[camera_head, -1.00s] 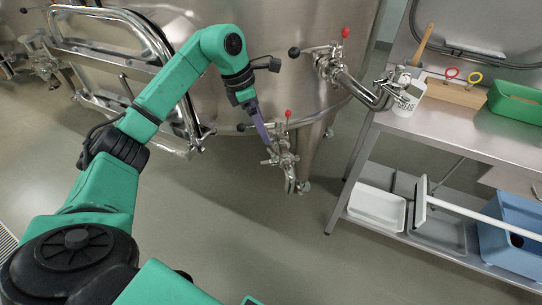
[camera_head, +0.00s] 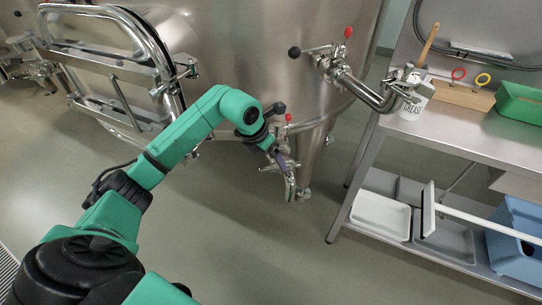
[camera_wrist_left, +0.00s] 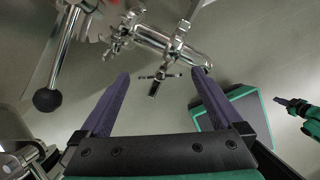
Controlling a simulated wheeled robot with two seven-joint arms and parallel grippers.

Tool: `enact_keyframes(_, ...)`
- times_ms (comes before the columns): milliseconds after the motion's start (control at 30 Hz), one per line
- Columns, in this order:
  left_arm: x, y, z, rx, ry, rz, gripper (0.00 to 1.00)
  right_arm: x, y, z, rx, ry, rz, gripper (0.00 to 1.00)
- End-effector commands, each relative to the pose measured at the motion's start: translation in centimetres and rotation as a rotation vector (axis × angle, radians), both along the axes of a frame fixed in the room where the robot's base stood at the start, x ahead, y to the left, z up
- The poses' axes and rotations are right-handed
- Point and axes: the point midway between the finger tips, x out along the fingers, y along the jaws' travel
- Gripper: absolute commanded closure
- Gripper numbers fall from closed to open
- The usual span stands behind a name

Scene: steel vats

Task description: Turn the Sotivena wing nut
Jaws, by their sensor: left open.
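A small wing nut on a bolt (camera_wrist_left: 158,78) shows in the left wrist view, between my left fingertips and just below a steel pipe clamp. No name on it can be read. My left gripper (camera_wrist_left: 162,75) is open, its two purple fingers on either side of the wing nut, with no clear contact. In the head view my left gripper (camera_head: 283,158) is at the low outlet valve (camera_head: 290,182) under the vat, and the wing nut cannot be made out there. My right gripper (camera_wrist_left: 284,102) seems to show small at the right of the wrist view; its jaws are unclear.
The steel vat (camera_head: 240,60) rises behind the valve. A black-knobbed lever (camera_wrist_left: 47,98) is left of my fingers. A higher side outlet pipe (camera_head: 365,92) reaches toward the steel bench (camera_head: 470,135), which holds a grease pot (camera_head: 417,102). The floor left of the bench is clear.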

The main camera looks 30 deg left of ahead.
Motion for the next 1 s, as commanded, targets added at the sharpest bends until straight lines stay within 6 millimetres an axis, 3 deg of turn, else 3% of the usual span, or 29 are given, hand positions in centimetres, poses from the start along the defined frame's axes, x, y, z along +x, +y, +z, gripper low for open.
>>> enact_keyframes(267,0.18,-0.04,-0.49,0.002,0.000,-0.001,0.00,0.03,-0.14,0.00,-0.002,0.000,0.001,1.00)
enact_keyframes(367,0.18,-0.04,-0.47,0.001,0.000,-0.001,0.31,0.04,-0.13,0.00,-0.002,0.000,0.000,1.00)
enact_keyframes(500,0.17,-0.05,-0.43,0.001,0.000,0.000,0.84,0.06,-0.13,0.00,-0.002,0.000,0.000,1.00)
enact_keyframes(1000,0.27,0.09,-0.41,0.000,0.000,-0.273,0.86,0.14,-0.08,-0.93,0.000,-0.002,-0.001,1.00)
